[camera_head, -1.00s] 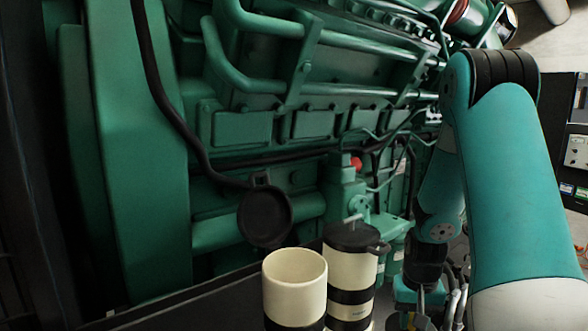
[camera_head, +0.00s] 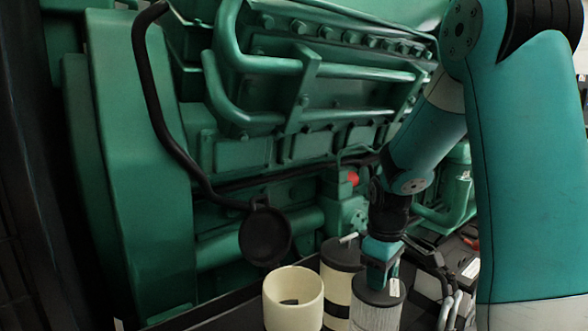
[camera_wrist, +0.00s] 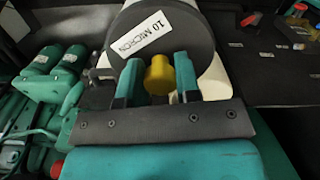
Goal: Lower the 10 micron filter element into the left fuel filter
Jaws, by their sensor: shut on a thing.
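The left fuel filter (camera_head: 275,306) is an open cream cylinder at the bottom of the head view, with a dark patch inside. My gripper (camera_head: 380,277) is shut on the yellow knob (camera_wrist: 159,76) on top of the 10 micron filter element (camera_head: 375,318). The element is a pale pleated cylinder with a dark cap (camera_wrist: 205,40), and a white "10 MICRON" label shows on the cap in the wrist view. It hangs upright to the right of the left filter, apart from it. Its lower end is out of frame.
A second filter (camera_head: 334,283), cream with black bands and a dark lid with a T-handle, stands just behind, between the open filter and the element. A round black lid (camera_head: 265,236) hangs by the green engine (camera_head: 140,160). A dark crate-like area with items lies right.

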